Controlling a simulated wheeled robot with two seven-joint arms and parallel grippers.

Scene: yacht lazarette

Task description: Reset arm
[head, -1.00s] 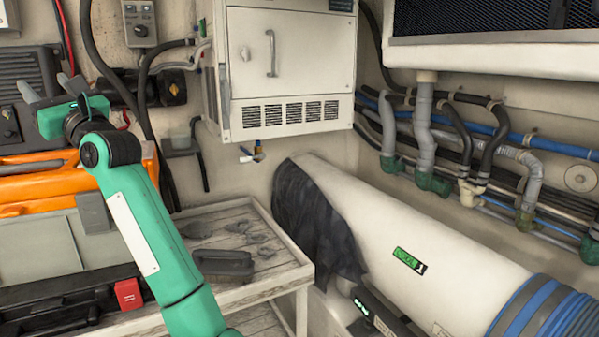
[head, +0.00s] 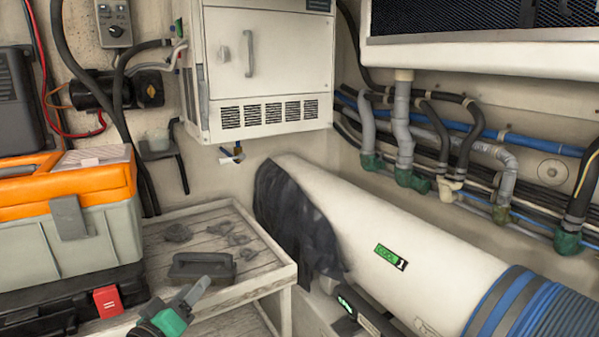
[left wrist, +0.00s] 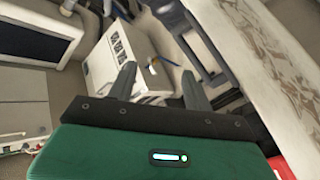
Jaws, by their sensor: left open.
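My left gripper (head: 180,294) shows at the bottom of the head view, low in front of the wooden-topped bench. Its two grey fingers stand apart with nothing between them. In the left wrist view the dark fingers (left wrist: 159,78) are also spread and empty, in front of the green gripper body. My right gripper is in neither view.
An orange and grey toolbox (head: 95,225) stands at left. A white cabinet (head: 262,75) hangs above. A large white cylinder (head: 380,225) and wall pipes fill the right.

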